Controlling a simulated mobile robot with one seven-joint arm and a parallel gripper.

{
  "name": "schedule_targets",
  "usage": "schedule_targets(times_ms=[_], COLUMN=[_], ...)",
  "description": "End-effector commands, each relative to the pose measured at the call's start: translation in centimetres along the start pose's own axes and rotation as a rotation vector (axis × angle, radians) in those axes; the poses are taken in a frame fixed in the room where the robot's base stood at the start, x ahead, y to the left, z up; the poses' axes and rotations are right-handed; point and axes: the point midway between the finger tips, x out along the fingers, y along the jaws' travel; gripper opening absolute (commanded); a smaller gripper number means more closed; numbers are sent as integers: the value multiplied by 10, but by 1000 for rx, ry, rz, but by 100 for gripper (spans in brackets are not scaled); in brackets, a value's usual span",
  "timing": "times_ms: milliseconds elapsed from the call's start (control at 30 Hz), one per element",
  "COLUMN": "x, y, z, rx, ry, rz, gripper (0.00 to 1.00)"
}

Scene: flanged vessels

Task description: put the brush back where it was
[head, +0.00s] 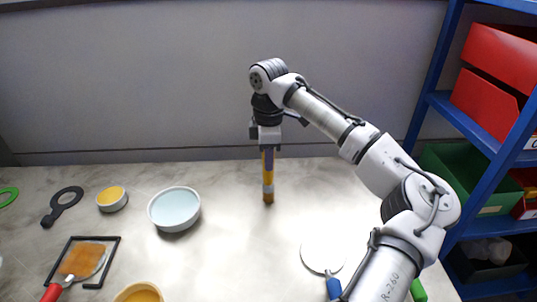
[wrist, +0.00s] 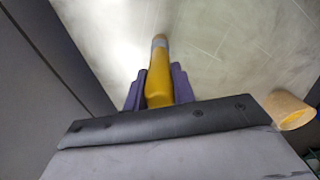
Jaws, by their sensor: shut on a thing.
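My gripper (head: 268,148) is shut on the yellow handle of the brush (head: 268,180) and points down over the middle of the table. The brush hangs upright below it, with a grey band near its lower end. I cannot tell whether its tip touches the table. In the wrist view, the purple fingers of my gripper (wrist: 158,92) clasp the yellow handle of the brush (wrist: 158,75) from both sides. The grey band and pale tip lie beyond. The top of the handle is hidden in the gripper.
A pale blue bowl (head: 174,208), a small yellow-filled bowl (head: 112,198) and a black ring-headed tool (head: 62,204) lie left. A white disc (head: 323,257) lies right. Blue shelving (head: 440,105) stands far right.

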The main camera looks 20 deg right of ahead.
Motion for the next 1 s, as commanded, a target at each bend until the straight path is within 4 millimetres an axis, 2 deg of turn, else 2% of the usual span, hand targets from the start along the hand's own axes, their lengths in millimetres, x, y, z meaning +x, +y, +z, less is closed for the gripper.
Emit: schedule_targets(times_ms=[233,267,400,767,867,1000], x=[2,2,2,-1,-12,-40], y=[0,0,0,0,1,1], z=[0,0,0,0,0,-1], rx=[0,0,0,0,0,-1], ry=[2,1,1,-1,0,2], rz=[0,0,0,1,2,3], gripper=[3,28,47,47,47,47])
